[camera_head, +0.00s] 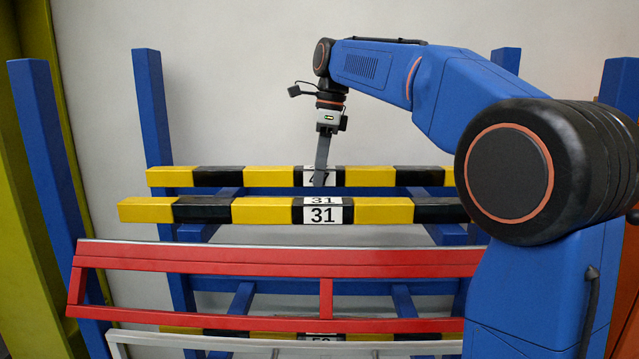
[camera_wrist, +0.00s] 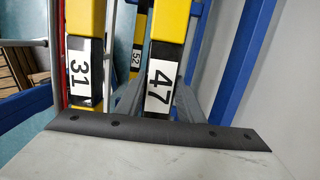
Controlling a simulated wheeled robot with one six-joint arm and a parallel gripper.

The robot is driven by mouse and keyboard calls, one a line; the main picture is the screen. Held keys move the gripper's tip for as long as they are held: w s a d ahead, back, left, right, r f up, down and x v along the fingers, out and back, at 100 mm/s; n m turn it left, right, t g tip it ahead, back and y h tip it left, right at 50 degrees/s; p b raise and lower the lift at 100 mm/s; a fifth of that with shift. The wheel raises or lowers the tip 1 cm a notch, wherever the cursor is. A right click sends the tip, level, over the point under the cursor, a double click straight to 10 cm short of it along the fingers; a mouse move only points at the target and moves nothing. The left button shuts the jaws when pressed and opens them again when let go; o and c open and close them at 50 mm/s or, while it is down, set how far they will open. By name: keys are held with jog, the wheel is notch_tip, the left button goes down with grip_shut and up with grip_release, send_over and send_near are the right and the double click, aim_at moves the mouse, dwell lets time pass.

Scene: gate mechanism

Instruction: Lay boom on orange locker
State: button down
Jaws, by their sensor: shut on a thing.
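The yellow-and-black boom marked 47 (camera_head: 218,177) lies level across the blue rack at the back. It also shows in the wrist view (camera_wrist: 170,25). My gripper (camera_head: 321,179) reaches down onto its middle, at the number label. In the wrist view, my gripper (camera_wrist: 157,92) has one grey finger on each side of the label and is shut on the boom. A second striped boom marked 31 (camera_head: 262,211) lies in front, apart from the gripper.
The blue rack (camera_head: 153,110) has uprights on both sides. A red barrier frame (camera_head: 220,255) and a grey rail (camera_head: 150,339) lie in front, with another striped boom (camera_wrist: 137,60) lower down. A pale wall (camera_head: 240,80) stands behind, and an olive-yellow structure (camera_head: 25,230) at left.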

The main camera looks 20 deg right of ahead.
jog(key=shift+w+f, duration=0.2)
jog(key=shift+f, duration=1.35)
jog(key=shift+f, duration=0.15)
jog(key=c, duration=1.6)
grip_release()
jog(key=shift+f, duration=0.1)
jog(key=o, duration=0.4)
jog(key=shift+d, duration=0.1)
